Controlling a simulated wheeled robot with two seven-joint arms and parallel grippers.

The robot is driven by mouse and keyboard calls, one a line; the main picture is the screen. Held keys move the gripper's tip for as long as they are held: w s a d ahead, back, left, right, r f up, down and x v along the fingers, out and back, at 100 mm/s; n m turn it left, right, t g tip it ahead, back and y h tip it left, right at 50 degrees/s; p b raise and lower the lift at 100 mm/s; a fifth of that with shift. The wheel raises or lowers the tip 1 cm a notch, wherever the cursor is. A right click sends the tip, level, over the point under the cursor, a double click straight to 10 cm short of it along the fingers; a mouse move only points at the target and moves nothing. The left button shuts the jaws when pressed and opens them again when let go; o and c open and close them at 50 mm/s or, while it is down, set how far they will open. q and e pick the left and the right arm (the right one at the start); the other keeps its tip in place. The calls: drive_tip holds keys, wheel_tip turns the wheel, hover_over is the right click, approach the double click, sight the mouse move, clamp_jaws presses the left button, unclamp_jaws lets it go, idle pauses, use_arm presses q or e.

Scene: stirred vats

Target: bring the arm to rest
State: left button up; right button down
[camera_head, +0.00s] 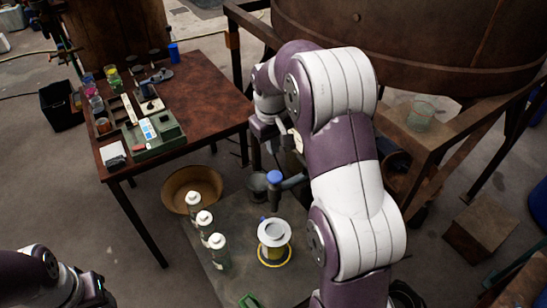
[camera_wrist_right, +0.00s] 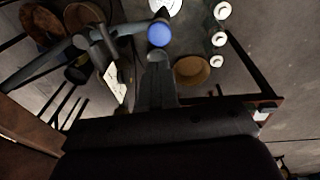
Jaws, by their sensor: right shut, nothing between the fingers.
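My right arm (camera_head: 345,170) rises from the bottom right of the head view, white and purple, and bends over at the top. Its dark wrist hangs down at the left, with the right gripper (camera_head: 268,132) below it, partly hidden by the arm. In the wrist view the right gripper (camera_wrist_right: 158,66) is shut, with nothing seen between its fingers. A grey pipe with a blue cap (camera_head: 275,177) is below the gripper; the blue cap (camera_wrist_right: 159,34) also shows just beyond the fingertips in the wrist view. My left arm (camera_head: 40,278) shows only in part at the bottom left.
A brown table (camera_head: 205,88) with jars and a green box (camera_head: 160,135) stands left. A large rusty vat (camera_head: 420,40) on a wooden frame (camera_head: 455,150) is at the right. White bottles (camera_head: 218,250), a bowl (camera_head: 192,187) and a yellow-ringed white container (camera_head: 274,240) stand below.

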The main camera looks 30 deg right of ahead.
drive_tip(key=shift+s+a+r, duration=0.1)
drive_tip(key=shift+s+r, duration=0.1)
drive_tip(key=shift+r, duration=0.45)
drive_tip(key=shift+w, duration=0.1)
drive_tip(key=s+a+f, duration=0.2)
drive_tip(key=s+a, duration=0.3)
drive_tip(key=s, duration=0.4)
drive_tip(key=s+a+f+y, duration=0.1)
drive_tip(key=s+a, duration=0.4)
drive_tip(key=s, duration=0.5)
drive_tip(key=shift+s+a+f+m, duration=0.2)
drive_tip(key=shift+f+m, duration=0.2)
drive_tip(key=shift+f, duration=0.35)
drive_tip(key=shift+s, duration=0.1)
